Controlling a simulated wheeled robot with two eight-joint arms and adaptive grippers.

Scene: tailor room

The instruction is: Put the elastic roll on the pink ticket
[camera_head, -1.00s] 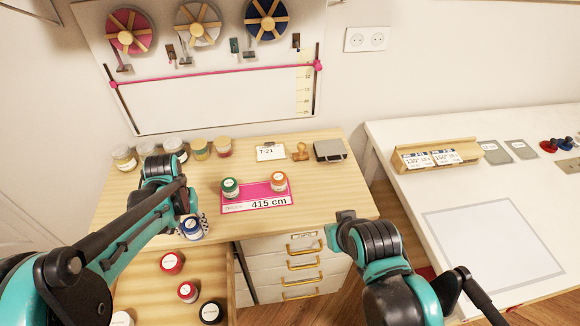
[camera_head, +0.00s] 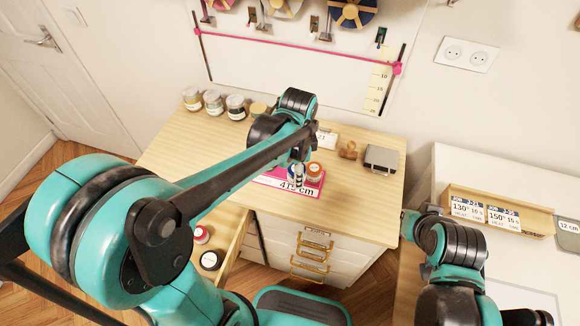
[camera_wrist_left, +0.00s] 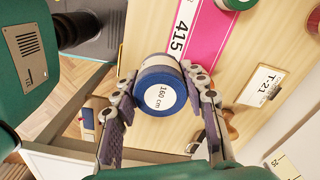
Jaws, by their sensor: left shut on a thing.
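The pink ticket (camera_head: 280,181), marked 415 cm, lies on the wooden desk. It also shows in the left wrist view (camera_wrist_left: 207,35), running up from the held roll. My left gripper (camera_wrist_left: 160,84) is shut on a blue-topped roll (camera_wrist_left: 158,100) labelled 160 cm, its fingers on both sides. In the head view the blue roll (camera_head: 295,169) appears over the ticket, partly behind my gripper; I cannot tell whether it touches it. An orange-topped roll (camera_head: 314,171) stands close to its right. A green-topped roll (camera_wrist_left: 238,3) shows at the wrist view's top edge. My right gripper (camera_head: 408,224) is away from the ticket.
Several jars (camera_head: 213,101) line the desk's back left. A stamp (camera_head: 348,150) and a grey box (camera_head: 381,159) stand at its back right. A white table is at right.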

